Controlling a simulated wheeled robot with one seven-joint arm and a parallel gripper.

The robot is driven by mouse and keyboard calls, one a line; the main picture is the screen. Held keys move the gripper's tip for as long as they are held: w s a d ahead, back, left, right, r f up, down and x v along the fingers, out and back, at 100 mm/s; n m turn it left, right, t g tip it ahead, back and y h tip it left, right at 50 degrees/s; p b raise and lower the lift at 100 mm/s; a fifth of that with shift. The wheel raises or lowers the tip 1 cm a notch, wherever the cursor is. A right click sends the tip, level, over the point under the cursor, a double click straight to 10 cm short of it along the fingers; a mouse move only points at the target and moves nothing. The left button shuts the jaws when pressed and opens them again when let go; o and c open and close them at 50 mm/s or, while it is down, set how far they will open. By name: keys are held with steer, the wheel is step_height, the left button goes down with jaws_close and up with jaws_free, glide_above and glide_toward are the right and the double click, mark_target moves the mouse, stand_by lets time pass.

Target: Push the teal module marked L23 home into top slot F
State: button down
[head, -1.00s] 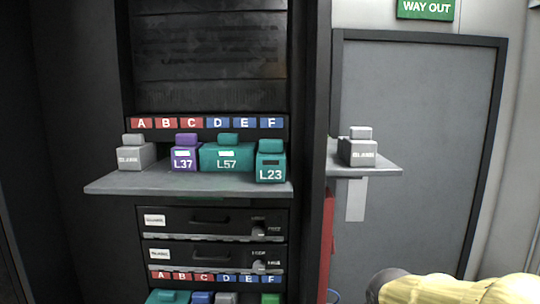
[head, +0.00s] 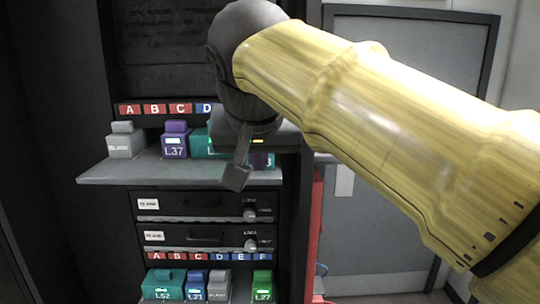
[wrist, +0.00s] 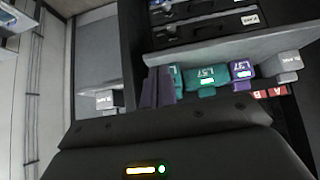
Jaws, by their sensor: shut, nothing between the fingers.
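The teal module marked L23 (head: 270,160) stands at the right end of the shelf, under slot label F. My gripper and forearm hide most of it in the head view. In the wrist view, which is upside down, a teal strip of it (wrist: 177,76) shows beside my fingers. My gripper (head: 237,178) is shut and empty, in front of the shelf's right part. In the wrist view its closed fingers (wrist: 158,86) overlap L23; I cannot tell whether they touch it. Labels E and F of the top row are hidden in the head view.
The teal L57 module (wrist: 207,78), purple L37 module (head: 175,146) and a grey module (head: 126,142) stand on the shelf (head: 110,176) to the left. A dark post borders the shelf on the right. Lower modules, including L52 (head: 166,285), sit below two drawers.

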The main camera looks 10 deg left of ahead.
steer(key=shift+w+a+f+p, duration=0.65)
steer(key=shift+w+p, duration=1.1)
steer(key=shift+w, duration=1.45)
steer(key=shift+w+a+f+p, duration=0.35)
steer(key=shift+w+a+p, duration=0.55)
steer(key=shift+w+p, duration=1.55)
steer(key=shift+w+a+f+p, duration=0.5)
steer(key=shift+w+a+p, duration=0.4)
steer(key=shift+w, duration=3)
steer(key=shift+s+d+f+b, duration=0.2)
steer(key=shift+s+d+b, duration=0.05)
steer(key=shift+s+b, duration=0.35)
steer(key=shift+s+d+b, duration=0.25)
steer(key=shift+s+b, duration=0.45)
steer(key=shift+s, duration=0.3)
steer(key=shift+s+d+b, duration=0.2)
steer(key=shift+s+b, duration=0.55)
steer(key=shift+s, duration=0.25)
steer(key=shift+s+d+b, duration=0.25)
steer(key=shift+s+b, duration=0.45)
steer(key=shift+s, duration=0.3)
steer(key=shift+s+d+r, duration=0.15)
steer(key=shift+s+r, duration=0.05)
steer(key=shift+s, duration=0.2)
steer(key=shift+w, duration=0.1)
